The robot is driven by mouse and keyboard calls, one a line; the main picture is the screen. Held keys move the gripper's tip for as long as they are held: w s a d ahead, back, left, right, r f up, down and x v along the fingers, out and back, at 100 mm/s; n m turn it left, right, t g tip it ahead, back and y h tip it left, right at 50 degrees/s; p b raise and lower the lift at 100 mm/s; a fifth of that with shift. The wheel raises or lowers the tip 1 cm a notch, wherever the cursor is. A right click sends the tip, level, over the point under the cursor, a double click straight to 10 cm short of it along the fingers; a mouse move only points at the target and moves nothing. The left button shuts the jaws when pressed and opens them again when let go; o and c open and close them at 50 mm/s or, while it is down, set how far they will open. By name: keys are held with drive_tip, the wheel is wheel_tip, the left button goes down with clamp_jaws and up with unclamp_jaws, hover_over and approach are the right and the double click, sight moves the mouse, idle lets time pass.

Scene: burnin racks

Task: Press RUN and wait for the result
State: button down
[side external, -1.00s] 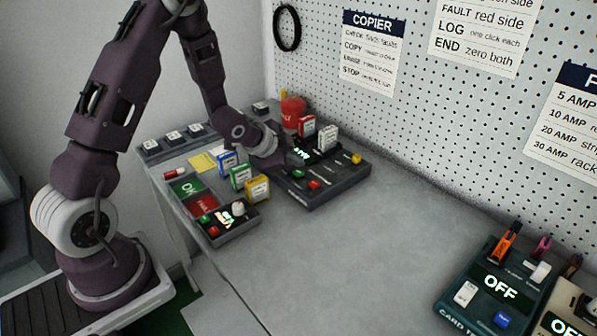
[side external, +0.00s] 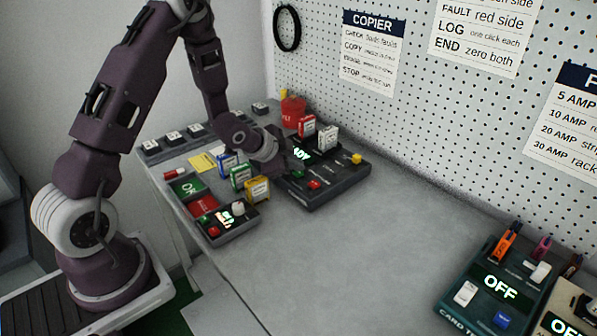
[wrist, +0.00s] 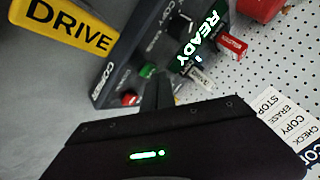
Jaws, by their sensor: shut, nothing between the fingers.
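A dark copier box (side external: 335,188) sits on the bench, its lit display (side external: 302,154) partly hidden by my gripper in the side view. In the wrist view the display (wrist: 199,39) reads READY. A green button (wrist: 148,70) and a red button (wrist: 130,98) are on the box. A red card (wrist: 232,47) and a white card (wrist: 200,78) stand at its far side. I cannot read RUN on any button. My gripper (side external: 284,168) is shut and empty, close to the box's left side; its dark fingers (wrist: 158,84) appear near the green button. Contact cannot be told.
Blue, green and yellow drives stand left of the copier; the yellow drive (wrist: 70,28) is close in the wrist view. A smaller control box (side external: 232,226) lies in front. A red cup (side external: 293,110) stands behind. The card tester (side external: 470,300) shows OFF. The middle bench is clear.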

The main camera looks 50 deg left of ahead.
drive_tip(key=shift+f, duration=0.3)
drive_tip(key=shift+r, duration=0.15)
idle(0.3)
drive_tip(key=shift+r, duration=0.75)
drive_tip(key=shift+r, duration=2.5)
drive_tip(key=shift+r, duration=0.1)
wheel_tip(320, 180, up, 5)
drive_tip(key=n, duration=0.1)
hover_over(295, 173)
drive_tip(key=s+d, duration=0.2)
drive_tip(key=s, duration=0.1)
drive_tip(key=s+d+r+n+g+y, duration=0.1)
drive_tip(key=s+d+r+n+g, duration=0.2)
drive_tip(key=s+r, duration=0.55)
drive_tip(key=s+d+n+h, duration=0.1)
drive_tip(key=s+d, duration=0.3)
drive_tip(key=s, duration=0.5)
drive_tip(key=s+d+r+n+h, duration=0.1)
drive_tip(key=s+d, duration=0.3)
drive_tip(key=s, duration=0.6)
drive_tip(key=shift+s+d+r+n+g, duration=0.2)
drive_tip(key=shift+n+g, duration=0.1)
drive_tip(key=shift+n, duration=0.6)
